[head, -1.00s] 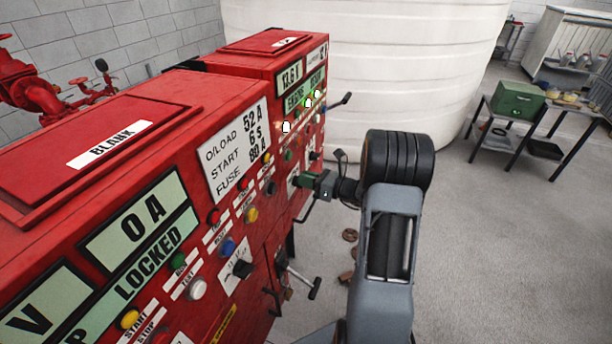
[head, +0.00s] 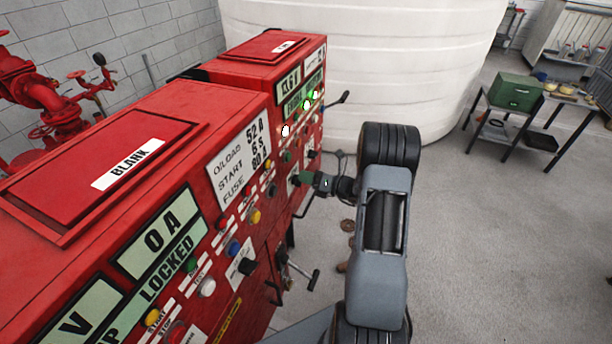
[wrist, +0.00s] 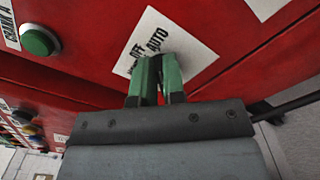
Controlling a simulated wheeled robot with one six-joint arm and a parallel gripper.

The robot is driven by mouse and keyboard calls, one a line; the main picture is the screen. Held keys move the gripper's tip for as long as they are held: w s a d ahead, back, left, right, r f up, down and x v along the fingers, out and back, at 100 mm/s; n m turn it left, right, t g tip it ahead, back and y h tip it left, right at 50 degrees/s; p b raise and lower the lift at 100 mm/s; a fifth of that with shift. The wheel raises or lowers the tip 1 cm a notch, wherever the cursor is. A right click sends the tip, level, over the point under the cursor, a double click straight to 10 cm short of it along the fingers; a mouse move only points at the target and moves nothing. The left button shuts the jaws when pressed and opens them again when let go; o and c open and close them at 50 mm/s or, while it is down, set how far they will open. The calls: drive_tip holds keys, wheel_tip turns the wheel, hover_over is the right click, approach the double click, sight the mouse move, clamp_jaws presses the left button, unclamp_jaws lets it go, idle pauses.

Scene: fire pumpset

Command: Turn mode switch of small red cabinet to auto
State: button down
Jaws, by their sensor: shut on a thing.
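The small red cabinet (head: 248,50) is the farther of two red cabinets in the head view. My gripper (head: 298,179) is at the lower part of its front panel. In the wrist view, the green fingers of my gripper (wrist: 160,66) are at a tilted white label (wrist: 188,42) reading OFF and AUTO. The fingers are shut on the mode switch knob, which they almost wholly hide. Which way the knob points cannot be seen.
A larger red cabinet (head: 105,215) with buttons and a protruding handle (head: 313,280) stands nearer. A green button (wrist: 38,41) lies left of the label. A white tank (head: 400,70) stands behind.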

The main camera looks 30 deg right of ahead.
idle(0.4)
drive_tip(key=c, duration=1.2)
unclamp_jaws()
drive_tip(key=shift+s+d, duration=0.1)
drive_tip(key=b+v, duration=0.3)
drive_tip(key=v, duration=1)
drive_tip(key=shift+s+d, duration=0.2)
drive_tip(key=shift+s, duration=0.05)
